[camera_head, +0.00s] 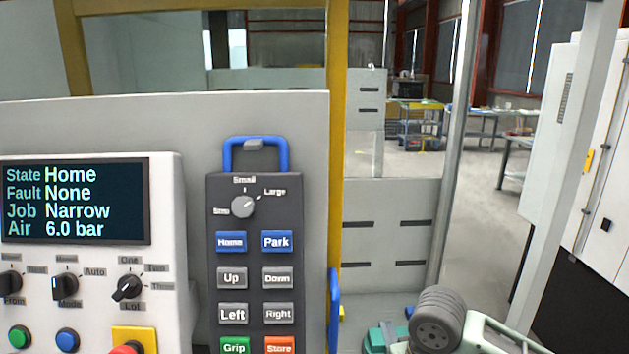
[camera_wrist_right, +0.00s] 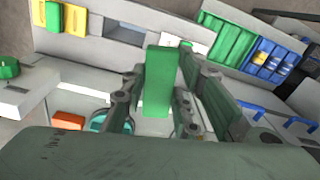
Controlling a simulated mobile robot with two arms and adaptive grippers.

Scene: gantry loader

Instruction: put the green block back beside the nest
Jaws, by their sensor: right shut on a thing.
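My right gripper (camera_wrist_right: 162,82) is shut on a green block (camera_wrist_right: 158,88) in the right wrist view. The block is long and flat-sided, with one finger on each side. Behind it lies a pale grey fixture with a dark rectangular recess (camera_wrist_right: 128,34). I cannot tell for sure which part is the nest, or whether the block touches anything. In the head view only part of my right arm shows at the bottom right; its fingers and the block are out of that picture. My left gripper is in neither view.
A yellow block (camera_wrist_right: 75,18) and another green block (camera_wrist_right: 53,15) sit at the fixture's upper left. An orange piece (camera_wrist_right: 67,120) is lower left. A control panel (camera_head: 90,270) and button pendant (camera_head: 255,210) stand ahead.

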